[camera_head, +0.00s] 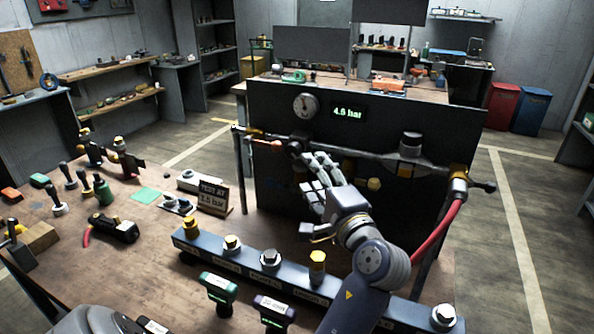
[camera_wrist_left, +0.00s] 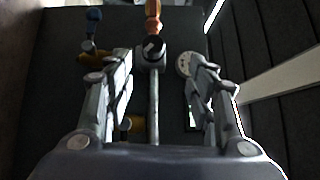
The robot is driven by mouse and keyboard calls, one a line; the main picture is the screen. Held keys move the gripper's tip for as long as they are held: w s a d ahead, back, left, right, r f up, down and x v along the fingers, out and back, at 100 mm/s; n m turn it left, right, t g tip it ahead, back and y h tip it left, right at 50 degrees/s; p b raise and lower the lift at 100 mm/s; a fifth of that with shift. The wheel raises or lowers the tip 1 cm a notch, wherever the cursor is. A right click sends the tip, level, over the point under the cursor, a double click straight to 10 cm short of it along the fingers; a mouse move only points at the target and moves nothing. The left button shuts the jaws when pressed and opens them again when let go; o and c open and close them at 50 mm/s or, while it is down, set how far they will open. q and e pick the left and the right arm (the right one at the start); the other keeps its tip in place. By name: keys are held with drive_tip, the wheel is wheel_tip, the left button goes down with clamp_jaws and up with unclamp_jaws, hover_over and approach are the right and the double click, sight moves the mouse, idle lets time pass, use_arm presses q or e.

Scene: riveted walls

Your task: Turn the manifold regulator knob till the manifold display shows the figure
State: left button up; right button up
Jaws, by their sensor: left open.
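The manifold display (camera_head: 347,112) on the dark upright panel (camera_head: 440,120) glows green and appears to read 4.5 bar. A round gauge (camera_head: 306,105) sits left of it. A card (camera_head: 213,195) on the bench says TEST AT and a bar figure; its first digit is hard to read. My left gripper (camera_head: 312,162) is open in front of the pipe's left part. In the left wrist view, the dark regulator knob (camera_wrist_left: 153,47) with a pale mark lies between the spread fingers, beyond their tips. No contact shows. In the head view, the fingers partly cover the knob area.
A horizontal pipe (camera_head: 365,155) with valves crosses the panel, and a red hose (camera_head: 438,235) hangs at its right. Tools crowd the bench's left side, including a black-and-red tool (camera_head: 115,229).

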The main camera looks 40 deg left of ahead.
sight(296, 154)
use_arm(q)
drive_tip(key=x, duration=0.3)
drive_tip(key=p+x, duration=0.1)
drive_tip(key=x, duration=0.2)
drive_tip(key=f+p+x, duration=0.1)
drive_tip(key=x, duration=0.3)
drive_tip(key=shift+w+a+f, duration=0.15)
drive_tip(key=shift+w+a, duration=0.15)
drive_tip(key=shift+a, duration=0.05)
use_arm(e)
drive_tip(key=shift+w+r, duration=0.15)
drive_tip(key=shift+r, duration=0.7)
